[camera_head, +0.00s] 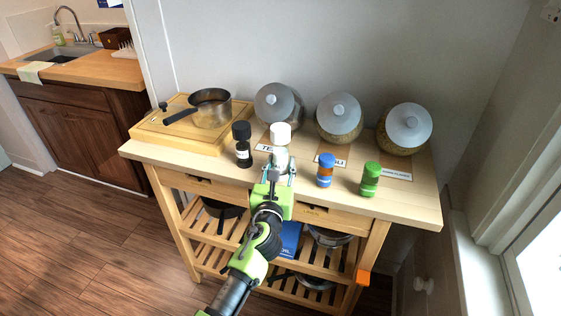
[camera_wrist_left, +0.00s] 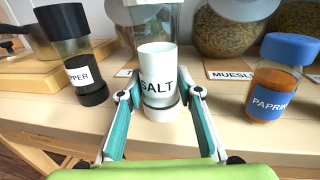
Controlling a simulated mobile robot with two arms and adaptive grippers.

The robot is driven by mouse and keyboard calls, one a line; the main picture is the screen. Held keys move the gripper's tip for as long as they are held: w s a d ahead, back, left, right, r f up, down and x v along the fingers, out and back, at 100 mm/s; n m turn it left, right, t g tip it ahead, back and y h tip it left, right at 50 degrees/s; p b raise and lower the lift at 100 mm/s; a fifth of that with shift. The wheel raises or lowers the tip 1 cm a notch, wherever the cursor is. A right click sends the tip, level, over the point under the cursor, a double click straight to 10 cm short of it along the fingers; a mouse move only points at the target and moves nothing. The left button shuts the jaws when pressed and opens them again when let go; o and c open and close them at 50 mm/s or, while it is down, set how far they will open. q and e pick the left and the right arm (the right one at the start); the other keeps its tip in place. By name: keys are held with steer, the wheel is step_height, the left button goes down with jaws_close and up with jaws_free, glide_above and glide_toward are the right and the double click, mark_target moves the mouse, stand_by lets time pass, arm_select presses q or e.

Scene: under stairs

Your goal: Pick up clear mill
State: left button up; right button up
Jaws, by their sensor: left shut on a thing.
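The clear mill is a salt mill with a white cap (camera_head: 280,133). In the head view my gripper hides the mill's lower part. I cannot tell whether its base touches the wooden cart top (camera_head: 215,165). My right gripper is not in view.
A black-capped pepper mill (camera_head: 243,147) stands close on the left. Blue-capped paprika (camera_head: 325,170) and a green jar (camera_head: 370,180) stand to the right. Three large lidded jars (camera_head: 278,105) are behind. A saucepan (camera_head: 212,108) sits on a board (camera_head: 165,131) at the left.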

mark_target(279, 160)
arm_select(q)
steer(key=shift+r, duration=0.5)
step_height(279, 160, up, 2)
steer(key=shift+r+p, duration=0.25)
steer(key=shift+p, duration=0.55)
steer(key=s+a+r+p, duration=0.2)
steer(key=s+a+r, duration=0.7)
steer(key=s, duration=0.1)
steer(key=shift+s+r+p, duration=0.3)
steer(key=shift+s, duration=0.05)
steer(key=shift+o, duration=1.3)
jaws_close()
step_height(279, 160, up, 5)
steer(key=p, duration=0.6)
